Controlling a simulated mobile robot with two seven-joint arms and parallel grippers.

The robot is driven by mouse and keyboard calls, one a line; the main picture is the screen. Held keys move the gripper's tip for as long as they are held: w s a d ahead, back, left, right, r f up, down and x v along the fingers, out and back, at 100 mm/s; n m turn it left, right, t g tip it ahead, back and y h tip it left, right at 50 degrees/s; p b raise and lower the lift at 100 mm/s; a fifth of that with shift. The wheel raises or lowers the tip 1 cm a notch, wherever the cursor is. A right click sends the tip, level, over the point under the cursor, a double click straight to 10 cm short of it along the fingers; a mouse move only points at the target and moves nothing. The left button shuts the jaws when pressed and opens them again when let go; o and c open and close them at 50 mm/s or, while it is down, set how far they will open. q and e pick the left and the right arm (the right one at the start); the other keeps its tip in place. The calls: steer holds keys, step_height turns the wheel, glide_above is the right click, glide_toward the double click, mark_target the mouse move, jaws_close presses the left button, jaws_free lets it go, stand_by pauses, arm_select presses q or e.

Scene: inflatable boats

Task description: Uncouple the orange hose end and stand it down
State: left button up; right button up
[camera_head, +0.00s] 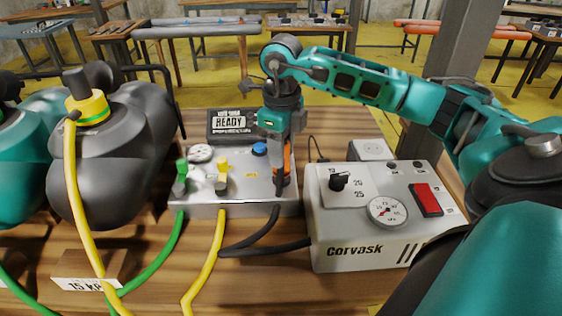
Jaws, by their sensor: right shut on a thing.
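The orange hose end (287,158) is upright at the right part of a silver manifold box (245,208). My right gripper (284,147) points straight down from above and is shut on the orange hose end. The fingers hide much of it, and I cannot tell whether its lower end is still coupled to a port. A black hose (262,236) hangs from there over the front of the manifold and runs to the white Corvask pump box (365,245). My left gripper is not in view.
The manifold carries a green fitting (180,178), a yellow fitting (222,182), a blue cap (259,149) and a gauge. A READY sign (232,123) stands behind. Bare wooden table (160,275) shows in front.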

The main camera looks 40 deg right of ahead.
steer(key=shift+r, duration=0.1)
steer(key=shift+r+p, duration=1.1)
steer(key=shift+r, duration=0.2)
steer(key=shift+a, duration=0.1)
